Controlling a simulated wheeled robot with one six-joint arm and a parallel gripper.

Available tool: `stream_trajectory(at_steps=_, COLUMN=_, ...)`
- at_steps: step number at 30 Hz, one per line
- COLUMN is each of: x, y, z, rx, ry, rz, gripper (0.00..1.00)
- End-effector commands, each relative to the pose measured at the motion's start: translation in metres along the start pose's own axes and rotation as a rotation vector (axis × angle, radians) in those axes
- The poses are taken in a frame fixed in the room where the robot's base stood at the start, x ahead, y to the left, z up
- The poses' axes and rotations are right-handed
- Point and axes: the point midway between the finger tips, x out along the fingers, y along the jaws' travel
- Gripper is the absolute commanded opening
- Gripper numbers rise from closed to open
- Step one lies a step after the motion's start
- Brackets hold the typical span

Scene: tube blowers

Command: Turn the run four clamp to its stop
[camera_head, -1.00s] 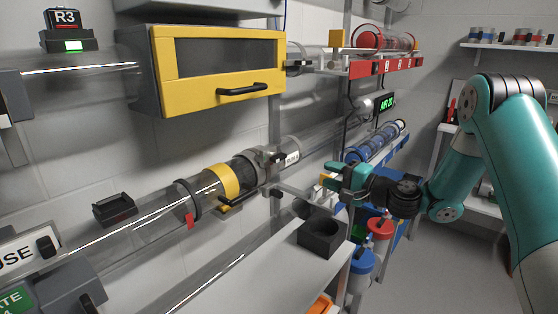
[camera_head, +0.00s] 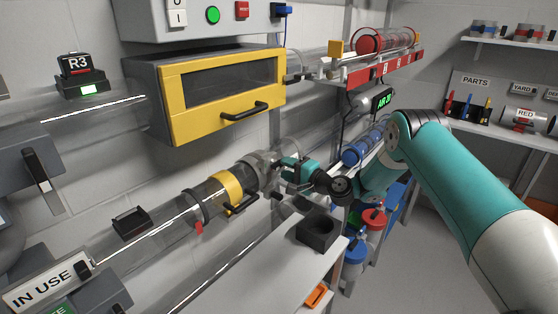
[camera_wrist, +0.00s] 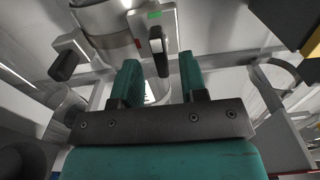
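The clamp I take for run four is a pale grey block (camera_wrist: 153,20) with a green mark and a black lever (camera_wrist: 158,52), at top centre in the wrist view. The lever hangs toward my gripper (camera_wrist: 161,68), lined up with the gap between its two teal fingers. The fingers are apart, and I see no clear contact with the lever. In the head view my gripper (camera_head: 286,168) is at the clear lower tube, right of its yellow collar (camera_head: 228,187). There the gripper hides most of the clamp.
A yellow-framed cabinet (camera_head: 222,58) hangs above the lower tube. A red-capped canister (camera_head: 373,218) is to the right. An IN USE sign (camera_head: 45,283) is at lower left. Open floor lies at right.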

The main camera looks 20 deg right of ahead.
Motion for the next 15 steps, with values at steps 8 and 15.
stream_trajectory(at_steps=8, x=0.032, y=0.0, z=0.001, rx=0.0, ry=-0.001, rz=0.0, gripper=0.39)
stream_trajectory(at_steps=15, x=0.035, y=0.0, z=0.0, rx=0.001, ry=0.0, rz=0.0, gripper=0.39)
